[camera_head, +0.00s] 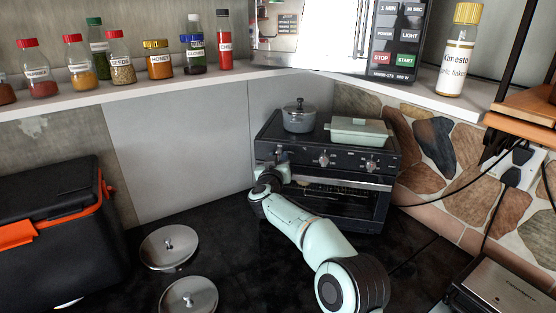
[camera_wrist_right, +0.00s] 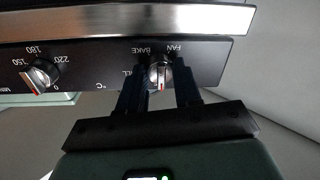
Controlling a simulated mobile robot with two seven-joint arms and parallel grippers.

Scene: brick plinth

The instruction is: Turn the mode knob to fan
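The oven (camera_head: 340,205) stands on the dark counter. In the right wrist view its panel is upside down, with the mode knob (camera_wrist_right: 160,74) beside the labels FAN, BAKE and a partly hidden one ending in LL. A small red mark shows on the knob's lower side. My right gripper (camera_wrist_right: 161,80) has its two dark fingers on either side of this knob, apart, with narrow gaps visible. In the head view my right gripper (camera_head: 276,160) is at the panel's left end and covers most of the mode knob. My left gripper is out of view.
A temperature knob (camera_wrist_right: 40,76) sits beside the mode knob. A pot (camera_head: 300,118) and a lidded dish (camera_head: 358,131) stand on the oven. Two round metal lids (camera_head: 168,247) lie on the counter. A black and orange case (camera_head: 50,230) stands at left.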

